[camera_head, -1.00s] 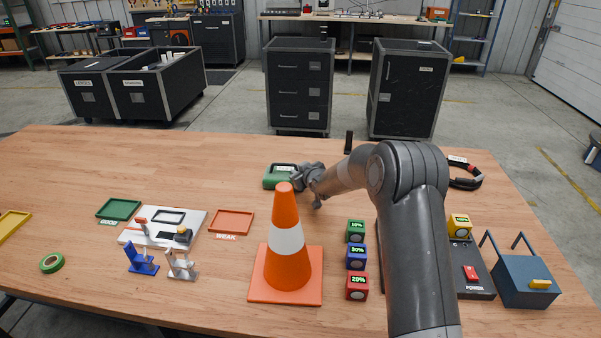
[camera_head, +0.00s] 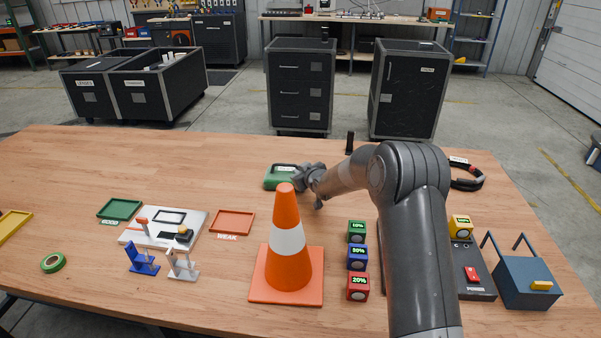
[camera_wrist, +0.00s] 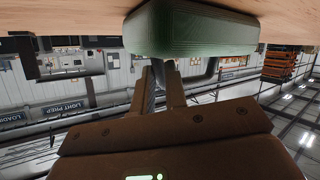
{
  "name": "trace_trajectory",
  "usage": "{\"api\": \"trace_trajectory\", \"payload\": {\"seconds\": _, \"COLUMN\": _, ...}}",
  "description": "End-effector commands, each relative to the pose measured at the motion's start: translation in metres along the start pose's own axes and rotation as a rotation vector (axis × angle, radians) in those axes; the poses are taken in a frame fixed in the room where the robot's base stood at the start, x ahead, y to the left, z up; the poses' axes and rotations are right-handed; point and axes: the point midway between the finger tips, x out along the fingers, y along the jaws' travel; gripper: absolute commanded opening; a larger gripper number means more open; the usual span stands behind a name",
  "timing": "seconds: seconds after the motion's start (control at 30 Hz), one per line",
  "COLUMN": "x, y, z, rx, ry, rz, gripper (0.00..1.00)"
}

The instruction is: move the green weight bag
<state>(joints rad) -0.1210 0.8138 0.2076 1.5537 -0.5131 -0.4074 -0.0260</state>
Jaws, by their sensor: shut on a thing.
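The green weight bag (camera_head: 280,177) lies on the wooden table, behind the orange cone, with a pale label on its top. My gripper (camera_head: 300,175) reaches it from the right, low over the table, and is shut at the bag's right end. In the wrist view the green bag (camera_wrist: 192,30) fills the upper middle, and my gripper's fingers (camera_wrist: 160,80) meet its edge. The picture there is upside down. The exact grip on the bag is partly hidden by the fingers and the wrist.
The orange cone (camera_head: 288,255) stands in front of the bag. Green, blue and red cubes (camera_head: 357,258) stand beside my arm. A green tray (camera_head: 119,209) and a red tray (camera_head: 233,222) lie to the left. The table's back left is clear.

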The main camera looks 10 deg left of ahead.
Motion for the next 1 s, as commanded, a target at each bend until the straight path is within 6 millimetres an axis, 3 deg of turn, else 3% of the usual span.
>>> {"api": "trace_trajectory", "payload": {"seconds": 0.77, "x": 0.000, "y": 0.000, "z": 0.000, "rx": 0.000, "ry": 0.000, "rz": 0.000, "gripper": 0.00}}
{"api": "trace_trajectory", "payload": {"seconds": 1.0, "x": -0.007, "y": 0.012, "z": 0.006, "rx": 0.000, "ry": -0.001, "rz": 0.003, "gripper": 0.00}}
